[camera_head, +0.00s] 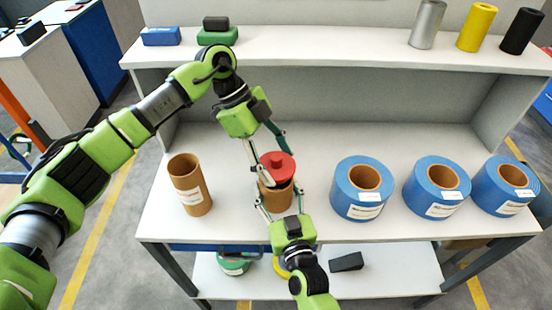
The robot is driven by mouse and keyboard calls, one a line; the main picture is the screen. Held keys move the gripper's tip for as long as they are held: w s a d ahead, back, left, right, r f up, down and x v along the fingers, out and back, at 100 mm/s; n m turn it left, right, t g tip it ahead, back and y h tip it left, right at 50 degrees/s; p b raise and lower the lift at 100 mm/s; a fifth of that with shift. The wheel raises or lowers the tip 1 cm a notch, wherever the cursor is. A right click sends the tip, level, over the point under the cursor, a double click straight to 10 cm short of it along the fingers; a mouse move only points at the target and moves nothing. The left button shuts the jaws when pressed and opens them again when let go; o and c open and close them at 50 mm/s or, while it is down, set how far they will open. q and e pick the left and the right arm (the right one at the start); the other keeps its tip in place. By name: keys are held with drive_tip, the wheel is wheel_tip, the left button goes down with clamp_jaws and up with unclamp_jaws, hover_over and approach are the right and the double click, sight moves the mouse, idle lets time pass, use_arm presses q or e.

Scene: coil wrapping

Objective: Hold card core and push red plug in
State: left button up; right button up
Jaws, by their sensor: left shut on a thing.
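The red plug (279,169) is a round disc with a small raised knob, at the mouth of a brown card core (275,198). The core stands upright on the white table near its front edge. I cannot tell how deep the plug sits in the core. My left gripper (271,161) reaches down from above and is shut on the red plug, one finger at each side. My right gripper (279,199) comes in from the front with its fingers on both sides of the core, apparently shut on it. The fingers hide part of the core's wall.
Another brown card core (190,184) with a label stands to the left. Three blue coils (362,189) stand to the right. The raised back shelf (330,55) holds small boxes (217,36) and three rolls (477,27). A lower shelf (400,270) shows below.

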sight(276, 172)
use_arm(q)
drive_tip(key=shift+f, duration=1.95)
drive_tip(key=o, duration=1.2)
drive_tip(key=v, duration=1.2)
drive_tip(key=shift+a, duration=0.1)
use_arm(e)
drive_tip(key=o, duration=1.2)
